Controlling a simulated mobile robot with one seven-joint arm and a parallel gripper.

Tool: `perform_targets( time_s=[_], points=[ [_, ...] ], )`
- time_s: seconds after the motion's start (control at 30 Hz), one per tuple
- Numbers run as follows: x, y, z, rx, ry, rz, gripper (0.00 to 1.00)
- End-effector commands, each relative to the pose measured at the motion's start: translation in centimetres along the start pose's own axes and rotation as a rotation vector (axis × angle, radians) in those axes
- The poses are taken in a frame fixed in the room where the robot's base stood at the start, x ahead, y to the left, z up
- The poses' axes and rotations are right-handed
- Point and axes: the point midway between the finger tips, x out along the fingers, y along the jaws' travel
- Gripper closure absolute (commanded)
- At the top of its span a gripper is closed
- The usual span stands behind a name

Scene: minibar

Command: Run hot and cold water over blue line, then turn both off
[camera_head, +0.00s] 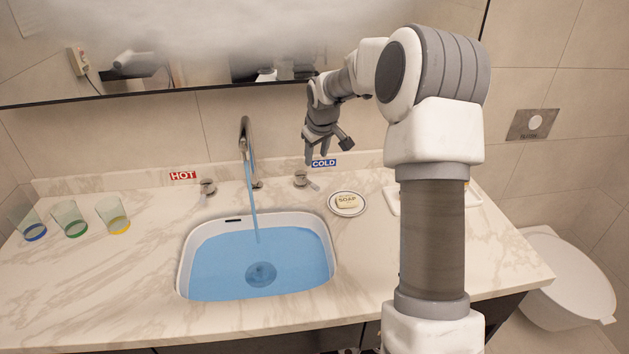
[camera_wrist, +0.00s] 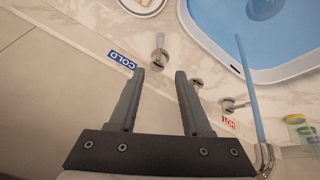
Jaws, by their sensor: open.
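The sink basin (camera_head: 182,270) holds blue water. A blue stream (camera_head: 252,205) runs from the faucet (camera_head: 245,140) into it. The blue line on the basin cannot be made out. The hot handle (camera_head: 208,187) is left of the faucet beside the red HOT label (camera_head: 184,175). The cold handle (camera_head: 301,179) is right of the faucet by the blue COLD label (camera_head: 323,163). My gripper (camera_head: 324,160) is open and empty above and just behind the cold handle. In the wrist view the cold handle (camera_wrist: 160,50) lies beyond the spread fingers (camera_wrist: 160,75).
A soap (camera_head: 346,201) on a round dish sits right of the basin, with a white tray (camera_head: 391,200) beyond it. Several glasses, including a green one (camera_head: 70,218), stand at the left. A mirror and tiled wall close off the back.

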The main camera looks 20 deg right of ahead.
Motion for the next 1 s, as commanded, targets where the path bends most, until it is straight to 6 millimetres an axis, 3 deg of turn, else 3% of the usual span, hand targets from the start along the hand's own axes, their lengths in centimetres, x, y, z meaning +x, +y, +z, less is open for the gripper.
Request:
perform_targets(
  time_s=[0.2, 0.6, 0.8, 1.0],
  points=[
    [4.9, -0.1, 0.1, -0.002, -0.003, -0.002, 0.52],
    [12.5, -0.1, 0.1, -0.003, -0.001, 0.0, 0.52],
    [14.6, 0.0, 0.0, -0.002, 0.0, 0.001, 0.52],
    [15.3, 0.1, 0.0, -0.003, 0.0, 0.002, 0.52]
  ],
)
